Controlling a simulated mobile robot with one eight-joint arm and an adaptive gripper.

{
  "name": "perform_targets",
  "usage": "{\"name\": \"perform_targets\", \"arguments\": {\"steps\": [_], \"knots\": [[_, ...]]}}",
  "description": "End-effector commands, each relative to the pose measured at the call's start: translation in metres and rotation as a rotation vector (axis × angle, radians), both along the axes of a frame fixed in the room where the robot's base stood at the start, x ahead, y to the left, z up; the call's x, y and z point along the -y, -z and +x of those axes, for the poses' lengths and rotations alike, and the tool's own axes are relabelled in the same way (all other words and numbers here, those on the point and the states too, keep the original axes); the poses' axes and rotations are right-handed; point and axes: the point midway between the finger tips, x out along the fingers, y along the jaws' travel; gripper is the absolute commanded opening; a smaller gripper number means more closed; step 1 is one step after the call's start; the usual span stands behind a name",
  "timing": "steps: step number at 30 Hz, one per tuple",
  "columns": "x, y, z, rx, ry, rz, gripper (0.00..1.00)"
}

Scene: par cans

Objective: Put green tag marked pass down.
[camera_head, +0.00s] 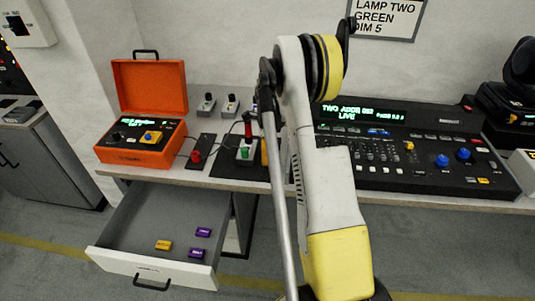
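I cannot make out a green tag marked pass anywhere in view. Three small tags lie in the open drawer (130,215): a yellow tag (163,245), a purple tag (203,232) and a second purple tag (196,253). Their lettering is too small to read. A small green part (244,153) shows on the dark panel on the bench, but it looks like a button or cap. My white and yellow arm crosses the middle of the view. My gripper is not visible, so what it may hold cannot be seen.
An open orange case (135,158) stands on the bench's left above the drawer. A red button (196,155) sits beside it. A lighting console (430,175) fills the right. A sign (386,18) reads "LAMP TWO GREEN DIM 5". My arm hides the bench middle.

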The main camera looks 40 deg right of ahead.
Motion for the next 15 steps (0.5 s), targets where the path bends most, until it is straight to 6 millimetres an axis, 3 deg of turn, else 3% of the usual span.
{"name": "perform_targets", "arguments": {"steps": [15], "knots": [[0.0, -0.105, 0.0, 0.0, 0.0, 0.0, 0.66]]}}
